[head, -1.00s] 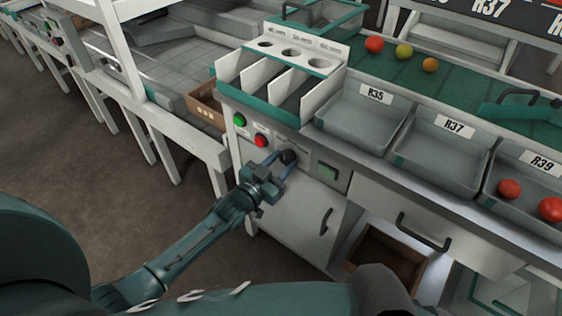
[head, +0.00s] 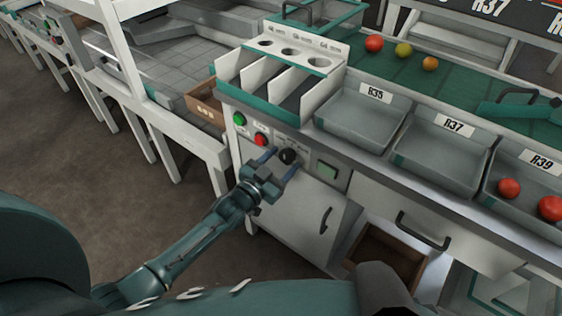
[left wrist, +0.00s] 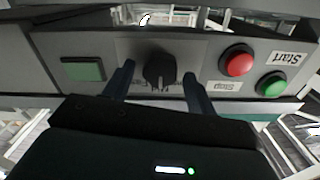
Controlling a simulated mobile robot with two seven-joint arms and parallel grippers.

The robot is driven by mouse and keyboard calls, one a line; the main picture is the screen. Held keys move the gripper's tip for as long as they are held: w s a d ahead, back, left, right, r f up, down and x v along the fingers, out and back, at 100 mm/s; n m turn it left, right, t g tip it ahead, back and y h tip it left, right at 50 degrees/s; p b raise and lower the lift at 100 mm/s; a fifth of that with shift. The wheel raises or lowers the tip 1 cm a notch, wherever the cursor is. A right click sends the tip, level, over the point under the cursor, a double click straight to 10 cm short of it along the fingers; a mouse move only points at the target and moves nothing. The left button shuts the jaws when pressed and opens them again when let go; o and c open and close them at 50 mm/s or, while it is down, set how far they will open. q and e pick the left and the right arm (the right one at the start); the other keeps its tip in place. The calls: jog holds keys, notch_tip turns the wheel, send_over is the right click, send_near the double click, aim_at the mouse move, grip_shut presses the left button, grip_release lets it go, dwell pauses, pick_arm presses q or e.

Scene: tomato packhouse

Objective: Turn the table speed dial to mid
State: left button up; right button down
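The black speed dial (head: 288,157) sits on the grey front panel, right of the red button. My left gripper (head: 281,162) is open in front of it, its two fingers apart. In the left wrist view the dial (left wrist: 160,70) lies between the spread fingers of the left gripper (left wrist: 160,80), with a gap on each side. The print around the dial is too small and partly hidden to read. My right gripper is not in view.
A cabinet handle (head: 325,220) is below. Grey trays (head: 440,165) and a belt with tomatoes lie above right.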

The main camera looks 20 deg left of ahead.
pick_arm(q)
jog(key=v, duration=1.3)
jog(key=shift+s+p, duration=0.1)
jog(key=shift+p, duration=0.2)
